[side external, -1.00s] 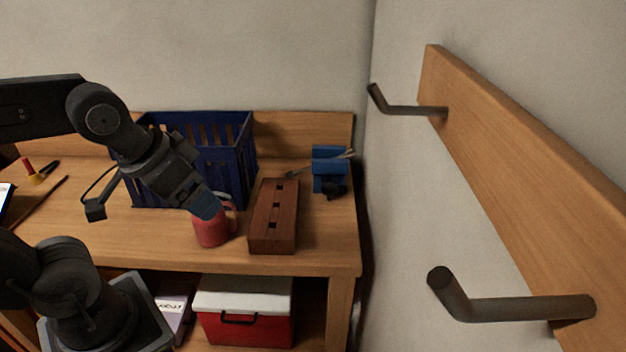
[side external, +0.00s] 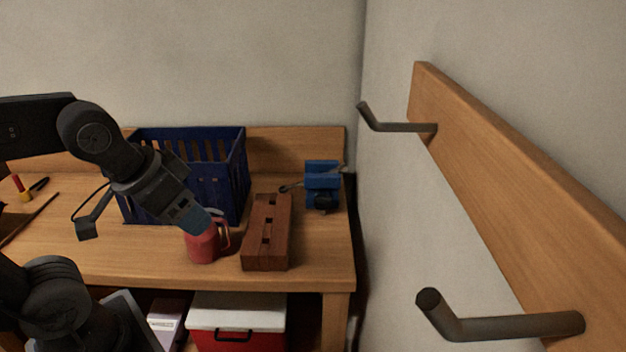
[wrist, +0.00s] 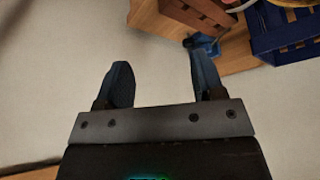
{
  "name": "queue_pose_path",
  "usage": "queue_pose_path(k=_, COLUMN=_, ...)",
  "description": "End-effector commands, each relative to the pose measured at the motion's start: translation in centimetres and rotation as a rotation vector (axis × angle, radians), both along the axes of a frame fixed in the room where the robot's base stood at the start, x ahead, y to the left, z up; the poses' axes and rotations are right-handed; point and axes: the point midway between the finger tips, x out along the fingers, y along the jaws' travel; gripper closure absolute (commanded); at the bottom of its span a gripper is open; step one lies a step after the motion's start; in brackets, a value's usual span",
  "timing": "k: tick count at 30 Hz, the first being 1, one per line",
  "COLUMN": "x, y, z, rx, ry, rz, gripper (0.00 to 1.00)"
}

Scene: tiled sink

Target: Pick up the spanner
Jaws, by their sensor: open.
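A thin grey tool that looks like the spanner (side external: 291,187) lies across the blue vise (side external: 322,183) at the back right of the bench, sticking out on both sides. Its middle is partly hidden by the vise, and I cannot make out its jaw ends. My gripper (side external: 197,222) points down and right, to the left of the vise, and overlaps the red mug (side external: 204,246) in the side view. In the wrist view, my gripper (wrist: 160,64) is open with nothing between its fingers. The vise (wrist: 203,46) shows there beyond the right finger; the spanner is not clearly visible.
A brown slotted block (side external: 265,240) stands between the mug and the vise. A blue crate (side external: 238,178) stands behind my gripper. Pegs on a wooden rail (side external: 500,190) stick out at the right. A red and white cooler (side external: 240,314) sits below.

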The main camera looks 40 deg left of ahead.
Motion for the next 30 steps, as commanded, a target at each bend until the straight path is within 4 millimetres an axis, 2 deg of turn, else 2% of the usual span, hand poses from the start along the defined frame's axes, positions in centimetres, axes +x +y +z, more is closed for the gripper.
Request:
queue_pose_path(k=7, x=0.5, y=0.1, z=0.4, rx=-0.01, ry=0.004, rz=0.023, gripper=0.38)
queue_pose_path(k=11, x=2.9, y=0.6, z=2.0, rx=-0.061, ry=0.035, rz=0.143, gripper=0.38)
queue_pose_path(k=16, x=9.1, y=2.2, z=4.9, rx=-0.176, ry=0.097, rz=0.442, gripper=0.38)
queue_pose_path(k=21, x=16.1, y=4.7, z=6.2, rx=-0.287, ry=0.153, rz=0.773, gripper=0.38)
queue_pose_path(k=26, x=22.4, y=7.7, z=5.5, rx=-0.377, ry=0.196, rz=1.091, gripper=0.38)
queue_pose_path(k=30, x=27.6, y=10.7, z=3.6, rx=-0.444, ry=0.225, rz=1.373, gripper=0.38)
